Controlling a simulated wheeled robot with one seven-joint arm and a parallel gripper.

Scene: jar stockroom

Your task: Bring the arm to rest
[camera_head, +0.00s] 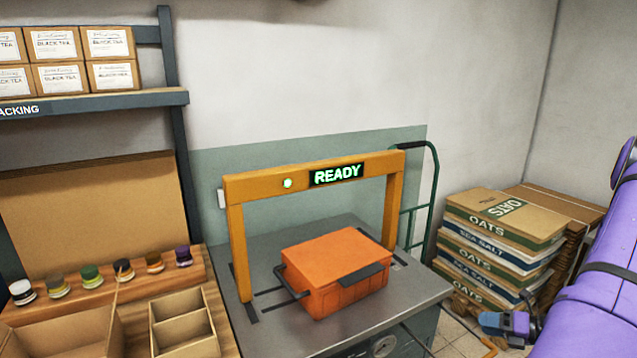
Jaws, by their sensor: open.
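My purple arm (590,290) reaches in from the right edge of the picture. A small blue-purple part at its end, seemingly my gripper (507,323), shows low on the right, partly cut off by the bottom edge. The gripper is open, and I see nothing held in it. It is to the right of the grey bench and apart from the orange case (335,272). The closed case sits on the grey bench (262,325) under a yellow arch (270,182) whose sign reads READY.
Stacked sacks (500,235) marked OATS and SEA SALT stand at the right, with a green hand truck (433,190) by the wall. Several small jars (90,276) and open cardboard boxes (185,330) are on the left wooden counter. Tea boxes (55,45) fill the shelf above.

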